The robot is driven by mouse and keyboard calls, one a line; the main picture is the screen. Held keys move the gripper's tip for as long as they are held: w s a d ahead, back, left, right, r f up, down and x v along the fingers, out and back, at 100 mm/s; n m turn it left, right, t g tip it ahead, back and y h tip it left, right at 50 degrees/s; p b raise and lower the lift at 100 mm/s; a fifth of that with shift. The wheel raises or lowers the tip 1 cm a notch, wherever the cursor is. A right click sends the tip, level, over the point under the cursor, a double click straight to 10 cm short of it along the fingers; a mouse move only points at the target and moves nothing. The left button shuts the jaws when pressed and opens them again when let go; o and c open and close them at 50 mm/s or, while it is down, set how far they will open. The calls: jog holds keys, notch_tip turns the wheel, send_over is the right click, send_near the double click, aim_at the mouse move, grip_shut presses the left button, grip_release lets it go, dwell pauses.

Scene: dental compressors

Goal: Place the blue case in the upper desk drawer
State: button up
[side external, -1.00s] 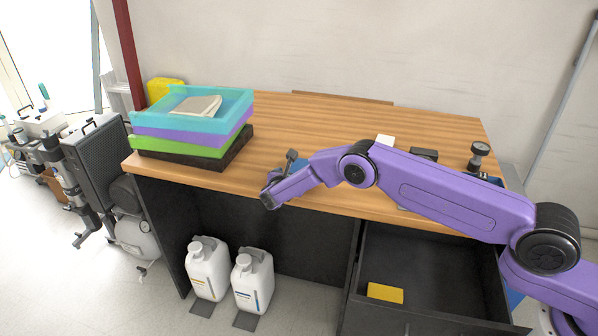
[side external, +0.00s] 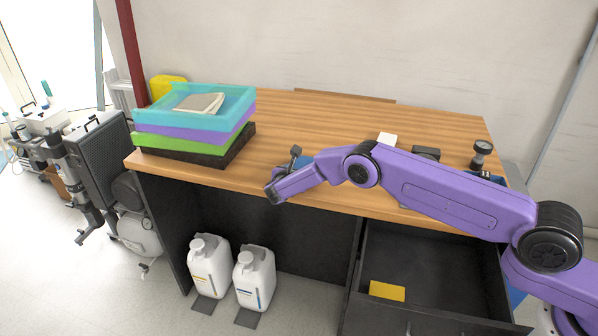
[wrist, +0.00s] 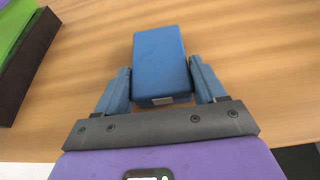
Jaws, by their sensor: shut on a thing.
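In the wrist view the blue case (wrist: 160,55) is a small blue block between the two blue fingers of my gripper (wrist: 160,72). The fingers are shut on its sides, and wood desktop shows all around it. The upper desk drawer (side external: 445,278) is pulled open at the right of the desk. A yellow block (side external: 387,291) lies inside it, near its front left.
Stacked trays (side external: 195,125), turquoise, purple, green and black, stand on the desk's left end. A white block (side external: 387,140) and a dark stamp-like object (side external: 481,152) are at the right. Two white jugs (side external: 210,268) stand on the floor below.

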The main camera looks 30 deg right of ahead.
aim_at(298, 163)
jog(key=shift+r, duration=0.55)
notch_tip(298, 163, up, 2)
jog(key=shift+r, duration=0.1)
jog(key=s+d+r, duration=0.3)
jog(key=s+r, duration=0.7)
jog(key=s, duration=0.4)
jog(key=s+d+r+n+t+y, duration=0.3)
jog(key=s+d+r+n+y, duration=0.2)
jog(key=s+d+r, duration=0.4)
jog(key=shift+s+d+n, duration=0.3)
jog(key=shift+s+d, duration=0.85)
jog(key=shift+s, duration=0.65)
jog(key=shift+r, duration=0.1)
